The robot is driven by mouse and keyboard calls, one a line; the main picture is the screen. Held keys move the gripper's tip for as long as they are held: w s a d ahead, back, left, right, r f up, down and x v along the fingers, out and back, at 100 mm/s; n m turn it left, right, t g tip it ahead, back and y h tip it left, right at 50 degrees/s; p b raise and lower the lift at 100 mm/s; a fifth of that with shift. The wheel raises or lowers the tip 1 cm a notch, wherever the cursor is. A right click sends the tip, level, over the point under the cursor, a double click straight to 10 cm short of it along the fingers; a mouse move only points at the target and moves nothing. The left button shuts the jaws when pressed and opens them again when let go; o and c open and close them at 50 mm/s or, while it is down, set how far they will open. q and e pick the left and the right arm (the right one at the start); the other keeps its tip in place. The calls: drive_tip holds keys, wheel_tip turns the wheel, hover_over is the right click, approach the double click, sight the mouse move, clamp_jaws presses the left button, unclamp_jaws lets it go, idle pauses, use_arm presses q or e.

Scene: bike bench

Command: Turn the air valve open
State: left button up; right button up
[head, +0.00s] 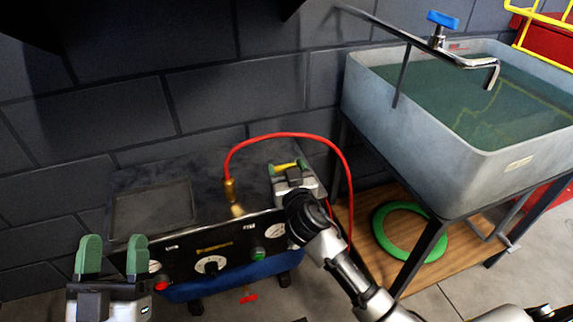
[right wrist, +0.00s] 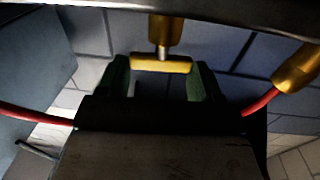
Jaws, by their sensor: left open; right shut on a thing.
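The air valve's yellow handle (head: 286,166) shows at the back right of the compressor (head: 222,246). My right gripper (head: 286,168) is shut on it, with green fingertips at its two ends. In the right wrist view the handle (right wrist: 162,64) lies crosswise between the fingers (right wrist: 163,80), below a brass stem (right wrist: 164,32). The valve body is mostly hidden by the gripper in the head view. My left gripper (head: 111,256) is open and empty, in front of the compressor's left end.
A red hose (head: 290,136) arches from a brass fitting (head: 231,190) over to the right of my right gripper. A grey water tub (head: 430,150) with a blue-handled tap (head: 442,20) stands right. A green ring (head: 440,258) lies on the wooden shelf below. A dark wall is behind.

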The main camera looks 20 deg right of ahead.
drive_tip(key=shift+d+n+y+p, duration=0.15)
drive_tip(key=shift+n+y+p, duration=0.4)
drive_tip(key=shift+y, duration=0.25)
use_arm(q)
drive_tip(key=f+g, duration=0.1)
drive_tip(key=w+f+g+y, duration=0.1)
drive_tip(key=f+g, duration=0.1)
drive_tip(key=shift+w+a+f, duration=0.15)
drive_tip(key=shift+w+f, duration=0.05)
drive_tip(key=shift+s+r, duration=0.35)
drive_tip(key=shift+s, duration=0.2)
use_arm(e)
drive_tip(key=o, duration=0.9)
drive_tip(key=shift+o, duration=0.2)
